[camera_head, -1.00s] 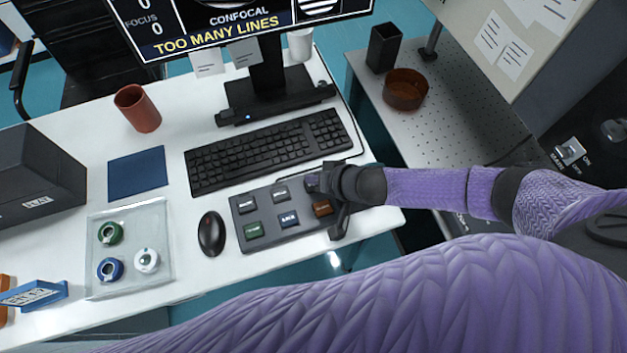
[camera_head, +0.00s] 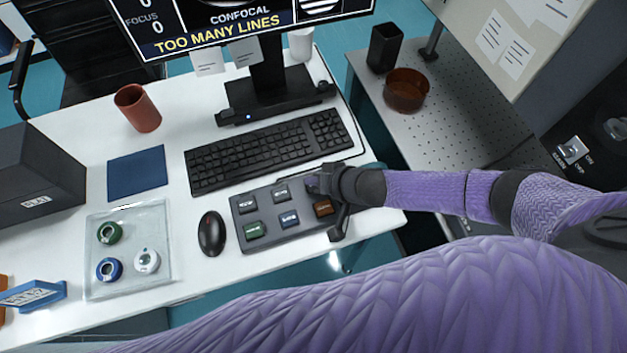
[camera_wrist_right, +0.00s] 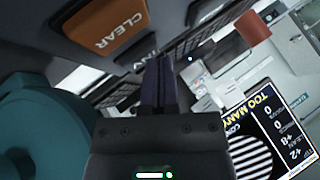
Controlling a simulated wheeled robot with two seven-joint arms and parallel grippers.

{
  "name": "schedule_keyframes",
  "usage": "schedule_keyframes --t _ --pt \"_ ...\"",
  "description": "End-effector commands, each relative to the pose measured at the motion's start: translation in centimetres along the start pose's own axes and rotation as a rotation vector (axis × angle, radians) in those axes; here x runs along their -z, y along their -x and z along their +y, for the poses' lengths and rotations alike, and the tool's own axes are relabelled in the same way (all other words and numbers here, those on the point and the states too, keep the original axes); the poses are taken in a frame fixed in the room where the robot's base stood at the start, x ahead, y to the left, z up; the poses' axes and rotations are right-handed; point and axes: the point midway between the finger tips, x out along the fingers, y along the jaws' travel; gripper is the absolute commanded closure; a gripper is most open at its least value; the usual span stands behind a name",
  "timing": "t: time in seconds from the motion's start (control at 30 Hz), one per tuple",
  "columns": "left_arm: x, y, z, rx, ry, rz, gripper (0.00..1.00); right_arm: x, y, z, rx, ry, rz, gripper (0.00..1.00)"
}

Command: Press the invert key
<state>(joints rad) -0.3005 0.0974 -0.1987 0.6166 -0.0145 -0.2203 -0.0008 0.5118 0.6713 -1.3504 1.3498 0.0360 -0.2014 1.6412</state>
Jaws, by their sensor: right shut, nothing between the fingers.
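A dark keypad (camera_head: 268,236) lies on the white desk, with grey, green, blue and orange keys. Its top right key is mostly covered by my right gripper (camera_head: 314,185) in the head view. In the right wrist view, part of a dark key (camera_wrist_right: 146,64) with the letters "IN" shows beside the fingers, next to the orange CLEAR key (camera_wrist_right: 108,27). My right gripper (camera_wrist_right: 161,62) is shut and empty, its tips at that key. The fingers hide much of it, and I cannot tell whether they touch it. My left gripper is out of view.
A keyboard (camera_head: 268,150) lies behind the keypad and a mouse (camera_head: 211,233) to its left. The monitor (camera_head: 235,22) reads "TOO MANY LINES". A clear tray (camera_head: 170,285) with tape rolls and a red cup (camera_head: 137,108) stand farther left.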

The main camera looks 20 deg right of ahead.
Motion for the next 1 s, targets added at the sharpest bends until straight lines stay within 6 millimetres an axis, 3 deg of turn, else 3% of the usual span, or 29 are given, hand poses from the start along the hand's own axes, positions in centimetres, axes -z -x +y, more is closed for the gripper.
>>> schedule_keyframes --t 0.03,0.67,1.0 --pt "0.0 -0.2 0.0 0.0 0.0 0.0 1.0 -0.5 -0.1 0.9 -0.021 -0.003 -0.008 1.0" --pt "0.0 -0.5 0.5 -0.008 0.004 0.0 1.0 -0.9 -0.3 1.3 -0.026 -0.003 -0.012 1.0" --pt "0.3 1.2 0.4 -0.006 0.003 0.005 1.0 0.2 1.0 0.8 -0.022 -0.002 -0.009 1.0"
